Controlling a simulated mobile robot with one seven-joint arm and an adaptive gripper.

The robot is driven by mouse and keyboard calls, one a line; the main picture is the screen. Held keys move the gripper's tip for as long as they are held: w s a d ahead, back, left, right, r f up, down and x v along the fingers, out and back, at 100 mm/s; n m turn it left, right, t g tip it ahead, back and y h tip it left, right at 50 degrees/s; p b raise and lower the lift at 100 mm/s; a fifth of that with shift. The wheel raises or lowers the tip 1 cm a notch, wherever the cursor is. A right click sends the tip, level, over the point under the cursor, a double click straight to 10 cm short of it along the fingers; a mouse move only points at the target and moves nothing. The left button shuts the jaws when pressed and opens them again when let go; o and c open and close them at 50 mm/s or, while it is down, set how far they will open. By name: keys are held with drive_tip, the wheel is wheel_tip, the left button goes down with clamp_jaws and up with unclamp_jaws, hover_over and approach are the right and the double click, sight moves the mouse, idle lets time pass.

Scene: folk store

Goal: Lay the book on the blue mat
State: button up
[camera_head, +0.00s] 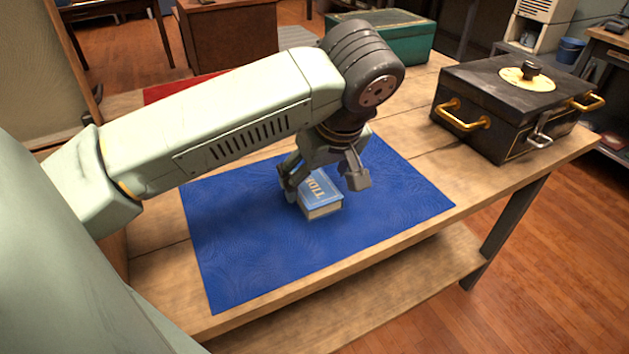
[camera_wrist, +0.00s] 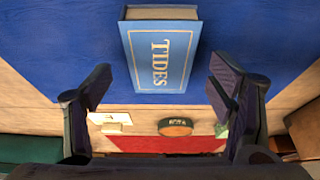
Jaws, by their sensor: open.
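The blue book (camera_head: 323,197), with "TIDES" in pale letters on its cover, lies flat on the blue mat (camera_head: 260,255), around its middle. In the wrist view the book (camera_wrist: 160,58) has its cover facing me, with mat (camera_wrist: 60,40) on both sides. My gripper (camera_head: 324,183) is just above the book and hides part of it in the head view. In the wrist view my gripper (camera_wrist: 160,88) is open, one finger to each side of the book, with clear gaps between fingers and cover.
A black box with brass handles (camera_head: 510,100) stands right of the mat, and a green chest (camera_head: 390,38) behind. A red mat (camera_head: 180,86) lies beyond my arm. In the wrist view a round green tin (camera_wrist: 175,127) and a small pale item (camera_wrist: 110,119) lie by it.

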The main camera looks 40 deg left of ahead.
drive_tip(key=v, duration=0.9)
drive_tip(key=shift+d, duration=0.1)
